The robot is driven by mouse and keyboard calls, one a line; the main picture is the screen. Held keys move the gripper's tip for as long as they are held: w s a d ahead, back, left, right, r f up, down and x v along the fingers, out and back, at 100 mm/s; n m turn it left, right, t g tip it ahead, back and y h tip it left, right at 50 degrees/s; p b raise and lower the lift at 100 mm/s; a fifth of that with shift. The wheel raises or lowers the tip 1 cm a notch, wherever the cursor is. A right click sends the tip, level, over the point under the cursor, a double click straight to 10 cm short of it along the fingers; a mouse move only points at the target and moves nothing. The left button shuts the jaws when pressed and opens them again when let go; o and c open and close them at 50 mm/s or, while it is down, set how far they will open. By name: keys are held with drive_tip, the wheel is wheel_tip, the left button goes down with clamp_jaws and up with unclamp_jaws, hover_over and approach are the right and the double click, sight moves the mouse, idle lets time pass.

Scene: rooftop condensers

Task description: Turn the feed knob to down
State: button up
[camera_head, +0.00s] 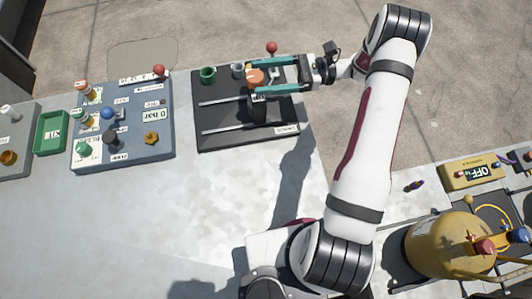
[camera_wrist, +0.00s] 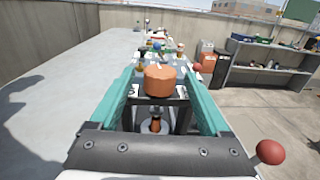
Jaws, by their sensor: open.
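An orange round knob (camera_head: 255,77) stands at the right side of a black panel (camera_head: 225,118), above a dark block with a small label I cannot read. I cannot confirm from the lettering that it is the feed knob. A small pale mark shows on top of it in the wrist view (camera_wrist: 160,82). My gripper (camera_head: 257,77) comes in from the right with its two teal fingers apart, one on each side of the knob. In the wrist view the knob sits between the fingertips, with slight gaps visible. Contact cannot be told.
The black panel has two rails, a green cup (camera_head: 208,75) and a grey cup (camera_head: 238,71). A red ball knob (camera_head: 272,47) stands close behind my fingers. A blue-grey panel (camera_head: 125,130) with several knobs is on the left. A yellow tank (camera_head: 450,245) stands at lower right.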

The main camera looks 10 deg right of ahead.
drive_tip(key=d, duration=1.3)
drive_tip(key=m+t+h, duration=0.6)
drive_tip(key=m+t, duration=0.3)
drive_tip(key=t, duration=0.3)
approach(248, 74)
drive_tip(key=w+a+n+g+y, duration=0.1)
drive_tip(key=w+a, duration=0.1)
drive_tip(key=w+a+n+g+y, duration=0.1)
drive_tip(key=w+a, duration=0.1)
drive_tip(key=w, duration=0.1)
drive_tip(key=w+a+n+g+y, duration=0.1)
drive_tip(key=w+a, duration=0.1)
drive_tip(key=w, duration=0.1)
drive_tip(key=shift+a+f, duration=0.3)
drive_tip(key=shift+f, duration=0.1)
drive_tip(key=v, duration=1.4)
drive_tip(key=s+a+r+n+g+h, duration=0.4)
drive_tip(key=s+a+n+g, duration=0.2)
drive_tip(key=s+n, duration=0.1)
drive_tip(key=s+a+r+n+g+h, duration=0.4)
drive_tip(key=s+a+n+g, duration=0.2)
drive_tip(key=s+n+g, duration=0.1)
drive_tip(key=s+n, duration=0.1)
drive_tip(key=s, duration=0.1)
drive_tip(key=shift+s, duration=0.25)
